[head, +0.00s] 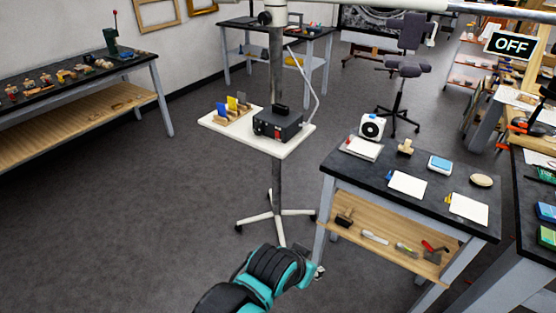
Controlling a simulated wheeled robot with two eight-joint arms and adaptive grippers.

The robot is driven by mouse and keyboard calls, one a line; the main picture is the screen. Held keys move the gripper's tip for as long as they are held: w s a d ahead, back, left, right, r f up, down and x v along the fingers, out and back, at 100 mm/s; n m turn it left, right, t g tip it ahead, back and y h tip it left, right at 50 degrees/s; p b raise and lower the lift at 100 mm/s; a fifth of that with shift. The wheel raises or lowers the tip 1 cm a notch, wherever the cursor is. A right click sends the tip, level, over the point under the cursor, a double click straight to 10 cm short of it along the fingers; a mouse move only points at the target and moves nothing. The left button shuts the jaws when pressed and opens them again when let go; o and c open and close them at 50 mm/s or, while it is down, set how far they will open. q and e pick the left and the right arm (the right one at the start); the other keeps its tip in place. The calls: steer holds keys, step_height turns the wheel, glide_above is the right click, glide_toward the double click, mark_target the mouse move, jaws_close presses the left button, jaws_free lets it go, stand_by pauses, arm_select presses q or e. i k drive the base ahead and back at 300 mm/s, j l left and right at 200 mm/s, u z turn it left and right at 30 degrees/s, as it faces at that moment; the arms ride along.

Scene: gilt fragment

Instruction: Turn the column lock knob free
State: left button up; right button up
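A grey upright column (276,60) rises from a wheeled stand in the head view. A dark round knob (264,18) sits on the left side of the white collar (277,12) near the column's top, close to the picture's upper edge. Whether the knob is tight or loose cannot be told. A teal and black part of my own arm shows at the bottom middle, well below and apart from the knob.
A dark-topped table (335,165) with cards stands right. A workbench (75,86) stands left. Floor at lower left is clear.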

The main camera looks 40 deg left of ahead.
mark_target(265, 19)
steer(key=u, duration=1.3)
